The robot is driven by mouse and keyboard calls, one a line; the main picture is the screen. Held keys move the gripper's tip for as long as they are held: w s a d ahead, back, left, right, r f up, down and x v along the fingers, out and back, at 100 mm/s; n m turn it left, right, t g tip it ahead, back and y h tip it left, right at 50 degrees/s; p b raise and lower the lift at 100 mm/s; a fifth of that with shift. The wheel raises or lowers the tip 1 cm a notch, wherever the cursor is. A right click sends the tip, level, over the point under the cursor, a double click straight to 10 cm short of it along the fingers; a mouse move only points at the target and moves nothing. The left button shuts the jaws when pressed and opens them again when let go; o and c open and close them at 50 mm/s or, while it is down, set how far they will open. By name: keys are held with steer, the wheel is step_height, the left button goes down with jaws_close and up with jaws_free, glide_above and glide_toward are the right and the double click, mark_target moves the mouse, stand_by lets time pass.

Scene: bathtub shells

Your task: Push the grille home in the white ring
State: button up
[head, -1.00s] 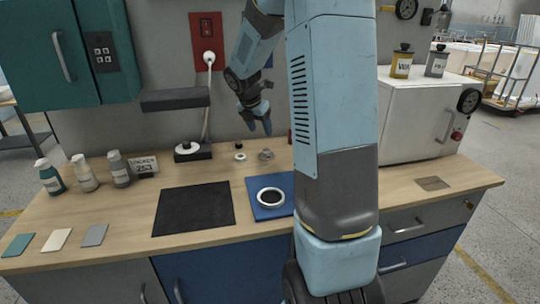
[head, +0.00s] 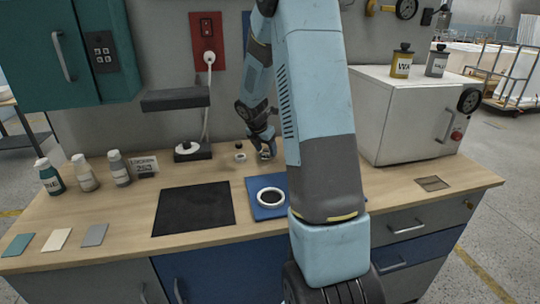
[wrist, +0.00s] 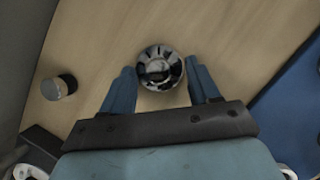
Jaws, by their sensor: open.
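The grille is most likely the round, shiny metal piece with dark slots (wrist: 160,68), lying on the wooden worktop in the wrist view. In the head view it (head: 264,156) is partly covered by my gripper (head: 263,144). My gripper is open, and in the wrist view its two blue fingers (wrist: 161,75) stand on either side of the metal piece, with visible gaps. The white ring (head: 271,196) lies on the blue mat (head: 259,214), nearer the front of the worktop, with a dark centre. My arm covers the mat's right part.
A small cylinder (wrist: 58,88) stands left of the grille. A black block with a white round piece (head: 190,151) is farther left. A black mat (head: 193,209) lies beside the blue one. A white cabinet (head: 410,120) stands at right.

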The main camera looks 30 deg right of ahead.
steer(key=shift+d+f, duration=0.1)
steer(key=shift+f, duration=0.1)
jaws_close()
stand_by(0.4)
steer(key=shift+r, duration=0.15)
